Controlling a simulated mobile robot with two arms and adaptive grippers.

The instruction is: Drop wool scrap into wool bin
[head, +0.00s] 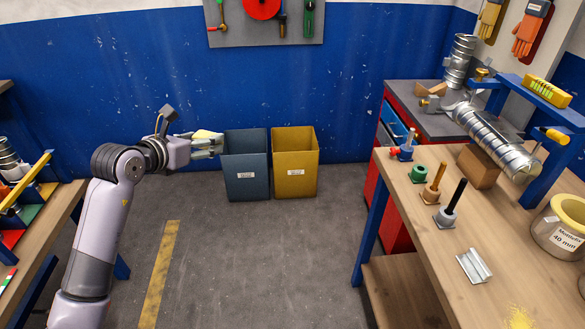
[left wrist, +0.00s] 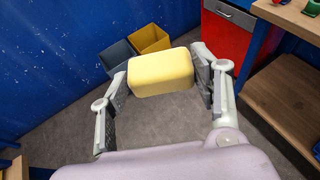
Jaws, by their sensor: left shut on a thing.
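My left gripper (head: 214,147) is shut on the wool scrap (head: 207,134), a pale yellow block. In the left wrist view the scrap (left wrist: 160,72) sits between the two fingers. The gripper is in the air beside the upper left of the grey-blue bin (head: 246,182). A yellow bin (head: 295,180) stands right of the grey-blue one. Both bins are open at the top and have white labels too small to read, so I cannot tell which is the wool bin. They also show beyond the scrap in the left wrist view. My right gripper is out of view.
A workbench (head: 405,235) with pegs and a metal duct (head: 490,138) fills the right side. A red cabinet (head: 393,215) stands behind it. A blue wall (head: 345,85) is behind the bins. The floor (head: 270,260) in front of them is clear.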

